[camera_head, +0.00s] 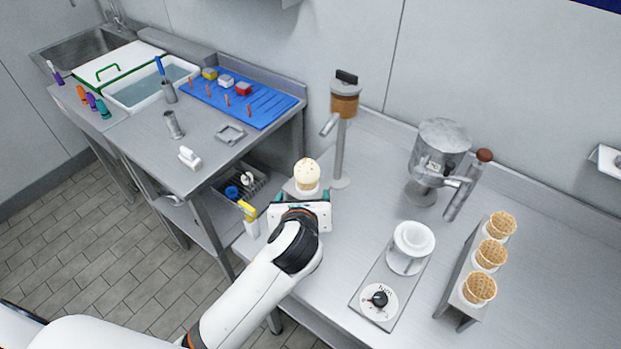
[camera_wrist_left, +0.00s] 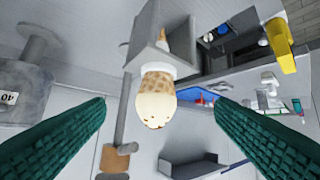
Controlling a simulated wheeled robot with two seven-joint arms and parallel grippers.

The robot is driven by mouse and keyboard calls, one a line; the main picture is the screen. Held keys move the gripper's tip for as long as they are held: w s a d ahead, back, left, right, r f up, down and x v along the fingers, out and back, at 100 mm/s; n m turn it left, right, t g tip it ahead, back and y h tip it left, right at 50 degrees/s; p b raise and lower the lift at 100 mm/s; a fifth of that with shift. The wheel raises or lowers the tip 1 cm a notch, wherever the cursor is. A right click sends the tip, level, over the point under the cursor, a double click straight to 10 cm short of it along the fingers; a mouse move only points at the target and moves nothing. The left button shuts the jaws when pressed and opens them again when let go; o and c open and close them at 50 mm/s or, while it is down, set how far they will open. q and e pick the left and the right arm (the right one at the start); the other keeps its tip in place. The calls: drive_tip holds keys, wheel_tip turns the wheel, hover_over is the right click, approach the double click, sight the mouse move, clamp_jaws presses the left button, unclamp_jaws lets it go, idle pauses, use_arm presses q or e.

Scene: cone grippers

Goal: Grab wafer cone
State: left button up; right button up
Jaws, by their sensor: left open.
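A wafer cone topped with a pale, speckled scoop (camera_head: 306,174) stands upright in a small stand at the left part of the steel counter. In the left wrist view the picture is upside down, and the same wafer cone (camera_wrist_left: 158,80) sits in a grey holder (camera_wrist_left: 150,40). My left gripper (camera_head: 299,197) is open and empty in front of this cone. Its two green ribbed fingers show either side of the cone in the wrist view, apart from it. Three empty wafer cones (camera_head: 491,254) stand in a rack at the right. My right gripper is not in view.
A dispenser post (camera_head: 339,140) stands just behind the cone. A grey machine (camera_head: 437,155) and a white cup on a dial base (camera_head: 379,301) are to the right. A lower shelf and a side table (camera_head: 205,150) with tools lie left.

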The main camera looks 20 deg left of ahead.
sight(307, 178)
use_arm(q)
drive_tip(key=shift+m, duration=0.5)
drive_tip(key=x, duration=0.4)
drive_tip(key=r+p+x, duration=0.1)
drive_tip(key=x, duration=0.1)
drive_tip(key=shift+w+d+f, duration=0.1)
drive_tip(key=shift+w+d, duration=0.05)
drive_tip(key=shift+w, duration=0.35)
drive_tip(key=shift+p+x, duration=0.7)
drive_tip(key=shift+x, duration=1.9)
drive_tip(key=c, duration=0.8)
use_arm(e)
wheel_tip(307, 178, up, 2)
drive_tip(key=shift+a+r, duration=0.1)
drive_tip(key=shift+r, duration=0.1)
